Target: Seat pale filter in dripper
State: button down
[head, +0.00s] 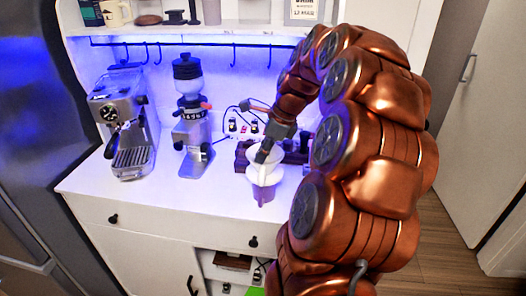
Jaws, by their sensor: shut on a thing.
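The pale filter (256,157) shows as a small light shape at the tip of my gripper (263,154). My copper arm comes from the right, and the gripper points down, shut on the filter. The white dripper (265,175) is just below, on a darker vessel (263,194) near the front edge of the white counter. Filter and dripper overlap in the head view and are both pale. I cannot tell whether the filter is inside the dripper or just above it. The fingertips hide part of both.
A grinder (190,120) and an espresso machine (124,125) stand left on the counter (105,187). A dark wooden stand (242,157) is behind the dripper. A shelf (190,31) with hooks hangs above. The counter between grinder and dripper is clear.

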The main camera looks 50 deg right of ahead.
jog(key=c, duration=1.1)
grip_release()
jog(key=shift+c, duration=0.2)
jog(key=shift+r, duration=0.1)
jog(key=v, duration=1.2)
jog(key=shift+w+a, duration=0.1)
jog(key=shift+w, duration=0.05)
